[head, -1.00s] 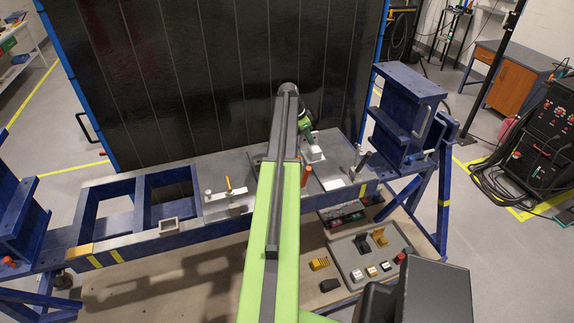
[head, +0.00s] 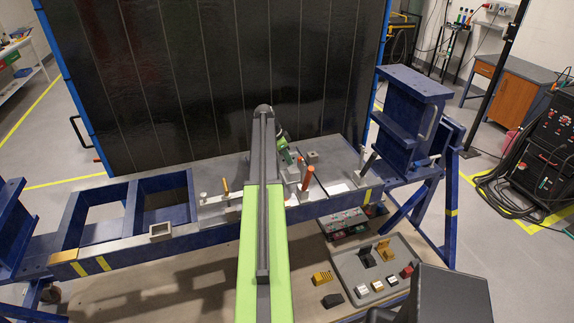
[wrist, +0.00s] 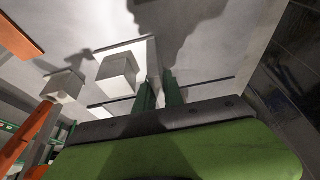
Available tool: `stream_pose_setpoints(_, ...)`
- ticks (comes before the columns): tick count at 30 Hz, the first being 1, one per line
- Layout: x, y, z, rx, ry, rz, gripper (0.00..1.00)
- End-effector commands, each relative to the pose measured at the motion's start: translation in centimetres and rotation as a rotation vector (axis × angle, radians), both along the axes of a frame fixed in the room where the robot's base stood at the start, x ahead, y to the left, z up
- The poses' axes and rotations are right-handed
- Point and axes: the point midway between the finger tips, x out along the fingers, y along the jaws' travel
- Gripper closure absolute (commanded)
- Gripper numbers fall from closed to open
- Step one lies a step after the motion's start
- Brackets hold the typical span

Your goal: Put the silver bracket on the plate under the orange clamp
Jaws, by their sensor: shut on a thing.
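My gripper (head: 286,157) is low over the grey plate (head: 335,152) at the middle of the blue jig beam. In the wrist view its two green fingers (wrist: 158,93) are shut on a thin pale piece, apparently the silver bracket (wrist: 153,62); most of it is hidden. The orange clamp (head: 307,177) stands upright just right of my gripper in the head view. Its orange handle also shows at the left of the wrist view (wrist: 18,140). Pale blocks (wrist: 118,73) sit close left of the fingers. I cannot tell whether the bracket touches the plate.
Another orange-handled clamp (head: 225,186) stands left of my arm, and a dark-handled clamp (head: 369,162) stands right. A grey tray (head: 345,262) with several small parts lies below the beam. A large black panel (head: 220,80) rises behind. A blue post (head: 408,120) borders the right.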

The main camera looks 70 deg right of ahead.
Motion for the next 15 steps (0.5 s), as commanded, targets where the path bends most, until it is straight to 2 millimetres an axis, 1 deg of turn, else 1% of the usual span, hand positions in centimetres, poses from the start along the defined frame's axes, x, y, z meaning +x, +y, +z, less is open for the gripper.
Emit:
stream_pose_setpoints(4,-0.01,0.00,0.24,0.000,0.000,0.000,1.00)
stream_pose_setpoints(8,0.01,0.02,-0.22,0.000,0.000,0.001,1.00)
stream_pose_setpoints(9,0.03,0.02,-0.10,0.000,0.000,0.000,0.83)
stream_pose_setpoints(13,0.03,0.03,-0.06,0.000,0.000,0.001,0.66)
stream_pose_setpoints(15,0.04,0.03,-0.05,0.000,0.000,0.001,0.66)
